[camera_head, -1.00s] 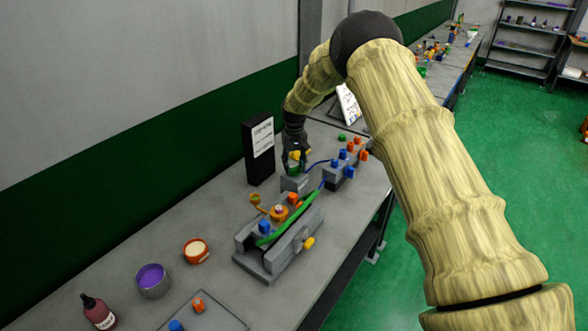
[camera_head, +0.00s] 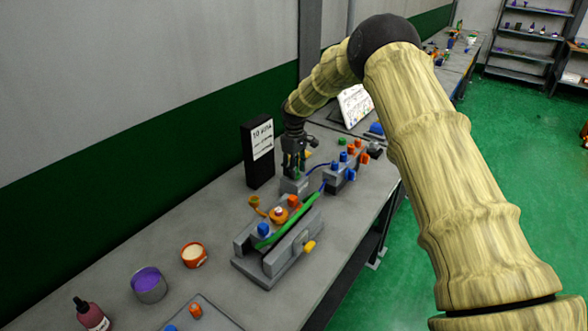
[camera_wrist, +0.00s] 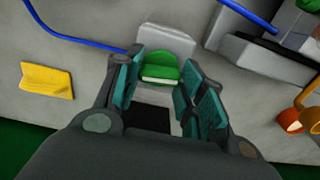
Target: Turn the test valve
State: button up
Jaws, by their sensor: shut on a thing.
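A green knob (camera_wrist: 162,70) stands on a small grey block (camera_wrist: 168,42) in the wrist view and looks like the test valve, though no label on it can be read. My gripper (camera_wrist: 172,88) has its teal-padded fingers on either side of the knob and is shut on it. In the head view my gripper (camera_head: 294,163) points down over the grey block (camera_head: 293,186), and the fingers mostly hide the knob.
A black box with a white label (camera_head: 258,152) stands close left of my gripper. A grey fixture with a green tube (camera_head: 290,222) is in front, and a block with blue knobs (camera_head: 338,176) is to the right. A yellow piece (camera_wrist: 47,80) and blue hose lie near.

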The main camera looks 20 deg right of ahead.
jog(key=shift+s+f, duration=0.15)
jog(key=shift+f, duration=0.05)
dwell(0.3)
jog(key=o, duration=0.9)
jog(key=shift+o, duration=0.3)
jog(key=shift+r, duration=0.1)
